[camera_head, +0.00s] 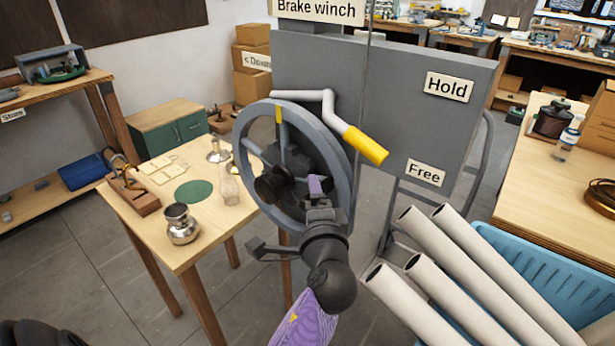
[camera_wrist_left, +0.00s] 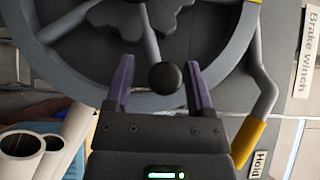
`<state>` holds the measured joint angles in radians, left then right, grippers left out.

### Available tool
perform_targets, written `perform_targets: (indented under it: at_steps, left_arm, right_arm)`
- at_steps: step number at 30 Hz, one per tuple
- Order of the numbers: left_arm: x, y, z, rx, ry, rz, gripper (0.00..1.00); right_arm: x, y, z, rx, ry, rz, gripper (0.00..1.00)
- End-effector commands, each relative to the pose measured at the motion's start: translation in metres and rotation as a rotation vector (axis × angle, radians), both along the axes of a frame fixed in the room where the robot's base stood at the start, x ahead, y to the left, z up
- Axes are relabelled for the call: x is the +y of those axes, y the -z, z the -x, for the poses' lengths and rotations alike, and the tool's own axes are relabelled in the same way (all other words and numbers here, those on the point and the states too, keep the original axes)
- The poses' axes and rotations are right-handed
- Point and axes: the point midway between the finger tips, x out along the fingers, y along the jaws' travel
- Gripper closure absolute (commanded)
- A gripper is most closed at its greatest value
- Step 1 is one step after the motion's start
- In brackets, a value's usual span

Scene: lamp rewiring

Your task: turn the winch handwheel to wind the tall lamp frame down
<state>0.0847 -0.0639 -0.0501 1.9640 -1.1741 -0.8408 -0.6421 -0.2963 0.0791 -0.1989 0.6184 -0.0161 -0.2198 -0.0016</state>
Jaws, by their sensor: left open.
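The grey spoked handwheel (camera_head: 347,180) of the brake winch stands upright before the grey winch panel (camera_head: 420,75), with a yellow mark at its top rim. It fills the upper part of the left wrist view (camera_wrist_left: 255,25). My left gripper (camera_head: 318,188) is in front of the wheel's lower right part. Its purple fingers (camera_wrist_left: 160,85) are open on either side of a round black knob (camera_wrist_left: 165,77), with gaps showing; contact cannot be told. A lever with a yellow grip (camera_head: 365,146) points down right between the "Hold" and "Free" labels. I cannot make out the lamp frame clearly.
A blue crate (camera_head: 560,285) with several pale tubes (camera_head: 480,255) stands right of my left arm. A small wooden table (camera_head: 165,235) with lamp parts is at left. A workbench (camera_head: 520,180) is at right. A thin cable (camera_head: 369,40) runs vertically before the panel.

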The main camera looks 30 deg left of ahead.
Motion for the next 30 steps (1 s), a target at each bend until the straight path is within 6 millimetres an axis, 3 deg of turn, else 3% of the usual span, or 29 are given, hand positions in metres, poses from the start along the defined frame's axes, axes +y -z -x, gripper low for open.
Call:
perform_targets:
  at_steps: [11, 21, 30]
  left_arm:
    - [-0.003, 0.0, 0.002, 0.0, -0.002, 0.001, 0.31]
    - [-0.003, 0.0, 0.002, 0.001, -0.002, 0.001, 1.0]
    - [-0.003, 0.001, 0.002, 0.002, -0.002, 0.001, 1.0]
  right_arm:
    - [-0.013, 0.001, 0.004, 0.008, -0.004, 0.021, 0.41]
    - [-0.011, 0.001, 0.005, 0.011, -0.003, 0.018, 0.41]
    - [-0.008, 0.001, 0.005, 0.009, -0.001, 0.014, 0.41]
